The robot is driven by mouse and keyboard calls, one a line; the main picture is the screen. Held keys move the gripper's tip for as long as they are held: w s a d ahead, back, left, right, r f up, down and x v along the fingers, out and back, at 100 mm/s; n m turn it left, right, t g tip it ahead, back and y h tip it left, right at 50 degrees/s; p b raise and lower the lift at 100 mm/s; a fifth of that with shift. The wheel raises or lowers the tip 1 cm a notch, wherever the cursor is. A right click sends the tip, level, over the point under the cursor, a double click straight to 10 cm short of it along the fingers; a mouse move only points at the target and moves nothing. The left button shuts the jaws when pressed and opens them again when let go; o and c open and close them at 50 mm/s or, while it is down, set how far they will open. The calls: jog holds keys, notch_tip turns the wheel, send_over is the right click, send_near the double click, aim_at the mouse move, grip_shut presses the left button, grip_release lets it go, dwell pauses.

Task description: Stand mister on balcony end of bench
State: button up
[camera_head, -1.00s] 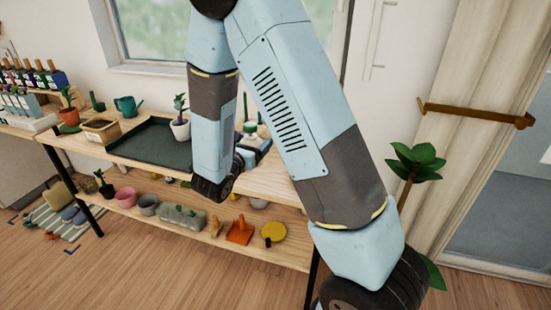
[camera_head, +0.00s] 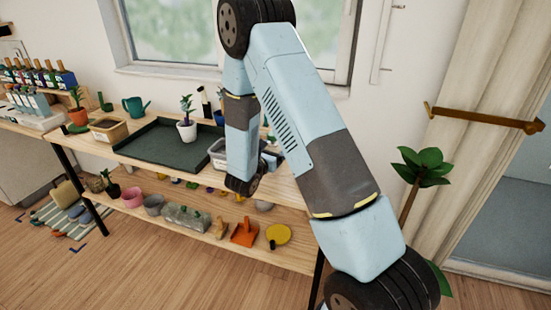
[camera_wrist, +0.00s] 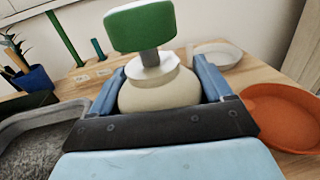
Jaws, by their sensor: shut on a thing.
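The mister (camera_wrist: 160,92) has a round cream body, a pale collar and a green head. In the wrist view it stands upright between the two blue fingers of my gripper (camera_wrist: 160,84), which is shut on its body. Its base is hidden behind the gripper, so I cannot tell whether it touches the bench. The wooden bench (camera_head: 285,186) runs along the wall under the window, its right end towards the curtain and glass door. In the head view my gripper (camera_head: 271,158) is over the right part of the bench, mostly hidden by my arm, and the mister is hardly visible.
An orange dish (camera_wrist: 288,112) is close on the right in the wrist view, with a white bowl (camera_wrist: 218,54) behind. A grey bin (camera_wrist: 20,125) and a blue pot (camera_wrist: 32,78) are left. A dark tray (camera_head: 150,150) holds a white-potted plant (camera_head: 187,130).

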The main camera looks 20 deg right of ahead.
jog(key=shift+w+d+f, duration=0.2)
jog(key=shift+w+f, duration=0.05)
jog(key=shift+f, duration=0.2)
jog(key=shift+w+d+f, duration=0.15)
jog(key=shift+w+f, duration=0.05)
jog(key=shift+f, duration=1.55)
jog(key=o, duration=1.3)
jog(key=shift+c, duration=0.2)
